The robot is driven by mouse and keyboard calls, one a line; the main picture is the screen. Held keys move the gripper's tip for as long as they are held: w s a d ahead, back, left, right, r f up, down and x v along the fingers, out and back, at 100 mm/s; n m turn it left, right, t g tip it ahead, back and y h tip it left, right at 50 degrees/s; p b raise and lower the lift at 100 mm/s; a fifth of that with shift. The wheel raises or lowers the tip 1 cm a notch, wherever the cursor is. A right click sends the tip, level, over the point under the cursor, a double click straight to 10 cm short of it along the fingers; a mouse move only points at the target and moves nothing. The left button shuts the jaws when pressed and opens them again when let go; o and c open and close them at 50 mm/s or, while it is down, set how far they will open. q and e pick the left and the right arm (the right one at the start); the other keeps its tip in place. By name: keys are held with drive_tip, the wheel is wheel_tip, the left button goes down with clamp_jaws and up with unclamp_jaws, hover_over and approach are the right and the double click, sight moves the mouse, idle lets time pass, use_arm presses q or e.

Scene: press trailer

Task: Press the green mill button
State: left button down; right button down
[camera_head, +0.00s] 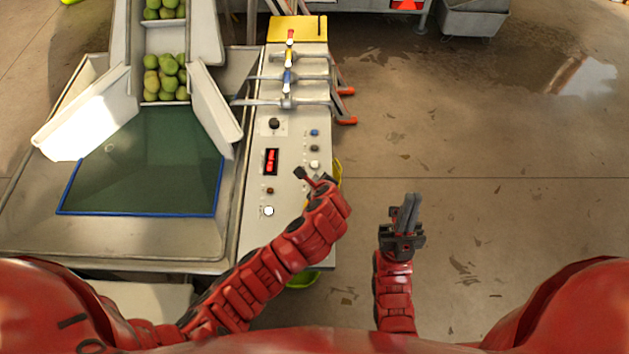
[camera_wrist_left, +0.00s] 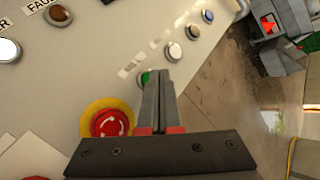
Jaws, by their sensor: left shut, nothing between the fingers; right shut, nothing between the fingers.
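The green button (camera_wrist_left: 146,77) shows in the left wrist view on the pale control panel (camera_wrist_left: 105,60), partly covered by my left gripper's fingers. My left gripper (camera_wrist_left: 160,74) is shut and empty, its fingertips beside the button in the picture; I cannot tell whether they touch it. In the head view my left gripper (camera_head: 302,174) is over the lower right part of the panel, and the green button is hidden there. My right gripper (camera_head: 409,203) is shut and empty, held over the floor right of the panel.
A red emergency stop on a yellow collar (camera_wrist_left: 108,124) sits close to the green button. A blue button (camera_head: 314,132) and pale buttons line the panel's right side. Levers (camera_head: 288,77) stand at its far end. A fruit chute (camera_head: 166,75) is left; the floor right is open.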

use_arm(q)
drive_tip(key=shift+r, duration=0.3)
wheel_tip(320, 180, up, 5)
drive_tip(key=p, duration=0.3)
idle(0.3)
idle(0.8)
